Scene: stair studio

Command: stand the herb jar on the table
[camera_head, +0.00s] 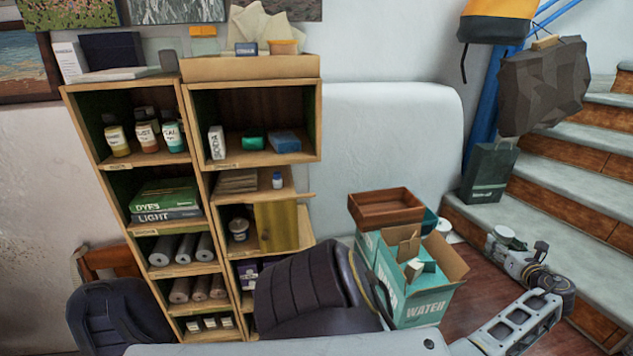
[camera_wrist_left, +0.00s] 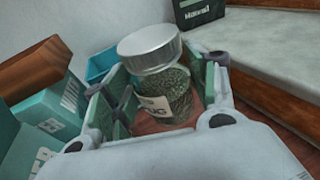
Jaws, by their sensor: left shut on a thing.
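The herb jar (camera_wrist_left: 168,85) has a silver lid, clear sides with dark green herbs inside and a pale label. My left gripper (camera_wrist_left: 160,100) is shut on it, with a finger on each side and the lid clear of the fingers. In the head view the left gripper (camera_head: 508,244) is at the right, in front of the stairs, and the jar (camera_head: 502,232) shows small with its pale lid up. The jar is held off the floor. My right gripper is not in view. I cannot make out a table in either view.
Stairs (camera_head: 545,205) rise at the right, with a dark bag (camera_head: 489,173) on a step. A wooden shelf (camera_head: 205,190) stands at the left, beside a dark chair (camera_head: 300,290).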

